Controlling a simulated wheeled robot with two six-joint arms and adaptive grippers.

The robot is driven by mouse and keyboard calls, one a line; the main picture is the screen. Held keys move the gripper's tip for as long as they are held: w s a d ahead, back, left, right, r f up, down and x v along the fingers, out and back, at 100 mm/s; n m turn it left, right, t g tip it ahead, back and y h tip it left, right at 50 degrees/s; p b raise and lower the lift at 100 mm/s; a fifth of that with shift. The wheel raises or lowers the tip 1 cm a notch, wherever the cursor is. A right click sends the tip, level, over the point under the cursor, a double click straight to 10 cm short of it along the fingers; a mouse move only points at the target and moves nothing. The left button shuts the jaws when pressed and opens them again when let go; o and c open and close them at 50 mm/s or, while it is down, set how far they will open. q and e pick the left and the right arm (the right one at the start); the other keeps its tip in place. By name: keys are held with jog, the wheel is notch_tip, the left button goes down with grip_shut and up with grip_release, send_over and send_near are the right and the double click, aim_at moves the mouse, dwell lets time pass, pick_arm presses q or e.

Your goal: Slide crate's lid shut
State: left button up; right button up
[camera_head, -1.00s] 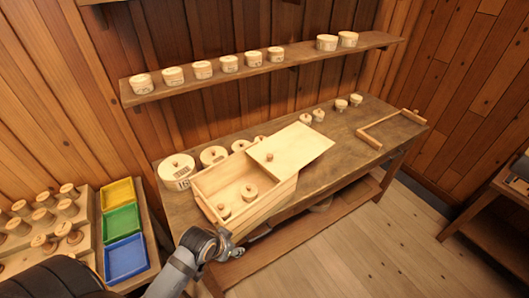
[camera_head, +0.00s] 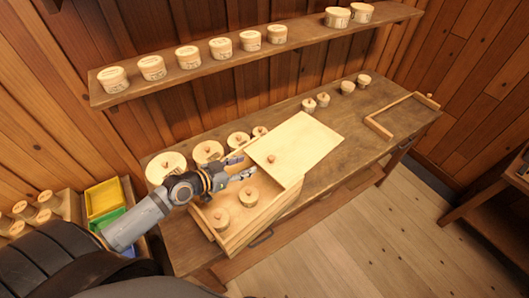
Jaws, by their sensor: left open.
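A pale wooden crate (camera_head: 268,214) stands on the workbench. Its flat lid (camera_head: 305,140) is slid partway off to the right, overhanging the crate's right side, with a small round knob (camera_head: 271,158). My right gripper is not in view.
Round lidded boxes (camera_head: 207,152) stand behind the crate, and small ones (camera_head: 323,99) stand farther right. A wooden frame (camera_head: 400,114) lies at the bench's right end. A wall shelf (camera_head: 200,75) with several pots runs above. Bench surface (camera_head: 352,140) right of the lid is clear.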

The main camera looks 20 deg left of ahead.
aim_at(270, 157)
pick_arm(q)
jog(key=x, duration=0.5)
jog(key=p+x, duration=0.1)
jog(key=x, duration=0.2)
jog(key=shift+w+d+r, duration=0.1)
jog(key=shift+w+d, duration=0.15)
jog(key=shift+d, duration=0.2)
jog(key=shift+w+d, duration=0.25)
jog(key=shift+d+f, duration=0.1)
jog(key=shift+f, duration=0.15)
jog(key=shift+w, duration=0.1)
jog(key=c, duration=1)
grip_shut()
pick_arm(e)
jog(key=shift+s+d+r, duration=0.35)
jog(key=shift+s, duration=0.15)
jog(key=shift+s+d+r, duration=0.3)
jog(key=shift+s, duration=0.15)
pick_arm(q)
jog(key=shift+f, duration=0.1)
